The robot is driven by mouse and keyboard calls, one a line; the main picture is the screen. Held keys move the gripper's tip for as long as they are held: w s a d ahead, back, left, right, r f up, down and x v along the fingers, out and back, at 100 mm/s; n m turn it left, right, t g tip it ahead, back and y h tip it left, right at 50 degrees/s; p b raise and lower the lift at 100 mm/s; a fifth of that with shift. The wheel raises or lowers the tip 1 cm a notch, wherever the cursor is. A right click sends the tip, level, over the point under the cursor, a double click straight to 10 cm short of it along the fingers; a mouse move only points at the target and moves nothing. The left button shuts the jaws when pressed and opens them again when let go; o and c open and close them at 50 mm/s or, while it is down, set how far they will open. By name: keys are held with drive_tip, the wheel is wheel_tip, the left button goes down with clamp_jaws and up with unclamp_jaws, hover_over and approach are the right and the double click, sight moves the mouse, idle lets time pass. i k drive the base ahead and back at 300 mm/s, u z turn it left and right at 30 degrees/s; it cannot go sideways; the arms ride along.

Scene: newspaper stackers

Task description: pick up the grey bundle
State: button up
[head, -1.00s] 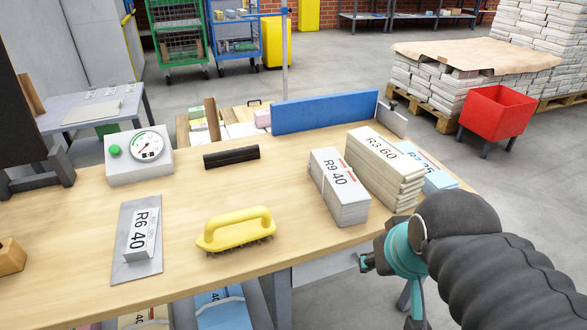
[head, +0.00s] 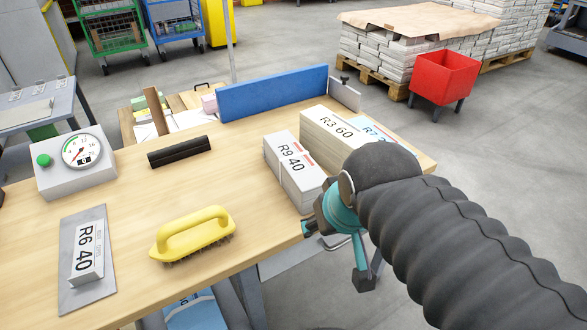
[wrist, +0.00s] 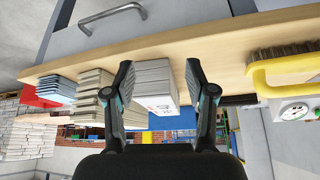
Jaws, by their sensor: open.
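The grey bundle (head: 297,176), a stack labelled R9 40 with a thin band around it, stands on the wooden bench near its right front edge. My gripper (head: 318,232) is just off the bench's front edge, close to the near end of this bundle; my arm hides part of the gripper in the head view. In the wrist view, which is upside down, my gripper (wrist: 158,72) is open, with its two fingers apart. The grey bundle (wrist: 154,82) shows between the fingers, beyond them; I cannot tell exactly how far.
The cream bundle R3 60 (head: 328,130) and a blue bundle (head: 372,128) stand just right of the grey one. A yellow brush (head: 192,235), a black bar (head: 179,151), a dial scale (head: 75,165) and an R6 40 bundle (head: 86,251) on a plate lie left. A blue board (head: 273,93) stands behind.

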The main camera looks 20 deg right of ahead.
sight(294, 169)
drive_tip(key=z, duration=0.55)
drive_tip(key=k, duration=1.3)
drive_tip(key=z, duration=0.2)
drive_tip(key=i, duration=0.65)
drive_tip(key=z, duration=0.4)
